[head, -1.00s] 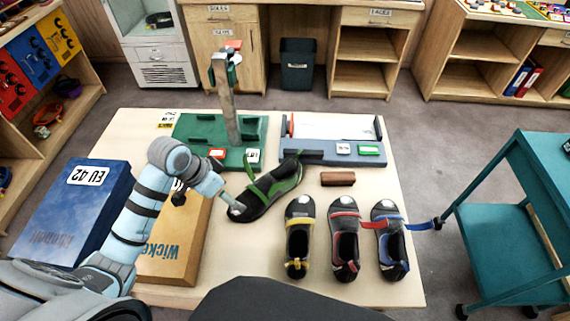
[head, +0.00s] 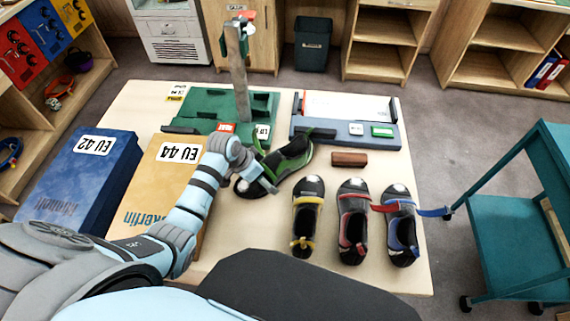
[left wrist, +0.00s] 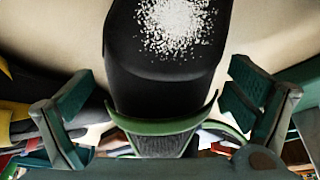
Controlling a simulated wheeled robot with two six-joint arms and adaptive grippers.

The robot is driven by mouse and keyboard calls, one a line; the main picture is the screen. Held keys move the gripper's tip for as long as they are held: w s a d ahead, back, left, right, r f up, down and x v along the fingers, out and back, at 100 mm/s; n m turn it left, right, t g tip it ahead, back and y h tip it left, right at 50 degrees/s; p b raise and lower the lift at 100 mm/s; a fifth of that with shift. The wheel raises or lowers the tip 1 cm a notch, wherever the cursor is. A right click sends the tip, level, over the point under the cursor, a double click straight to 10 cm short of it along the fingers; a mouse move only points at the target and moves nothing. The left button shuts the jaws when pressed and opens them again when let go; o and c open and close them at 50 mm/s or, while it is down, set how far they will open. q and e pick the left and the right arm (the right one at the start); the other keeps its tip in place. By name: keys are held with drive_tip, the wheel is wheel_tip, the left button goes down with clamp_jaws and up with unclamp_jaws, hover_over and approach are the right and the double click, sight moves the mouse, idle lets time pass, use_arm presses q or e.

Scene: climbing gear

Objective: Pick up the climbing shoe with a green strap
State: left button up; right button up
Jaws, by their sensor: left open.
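The climbing shoe with the green strap (head: 291,158) lies aslant on the table, black with a pale patch at the toe. My left gripper (head: 268,184) is over its toe end, and my arm hides part of the shoe. In the left wrist view the black shoe (left wrist: 160,75) with its white speckled patch and green strap sits between the open fingers of my left gripper (left wrist: 160,108). A gap shows on each side, so the fingers are apart from it. My right gripper is out of view.
Shoes with yellow (head: 306,215), red (head: 352,220) and blue (head: 400,225) straps stand in a row at right. A brown block (head: 349,159) lies behind them. A green stand with a post (head: 240,80) and a blue-grey tray (head: 345,141) are at the back. Boxes (head: 90,165) stand left.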

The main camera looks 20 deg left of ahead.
use_arm(q)
drive_tip(key=shift+s+r, duration=0.1)
drive_tip(key=shift+r, duration=0.05)
drive_tip(key=shift+c, duration=1.2)
drive_tip(key=c, duration=1.3)
drive_tip(key=shift+c, duration=0.2)
drive_tip(key=shift+r, duration=0.1)
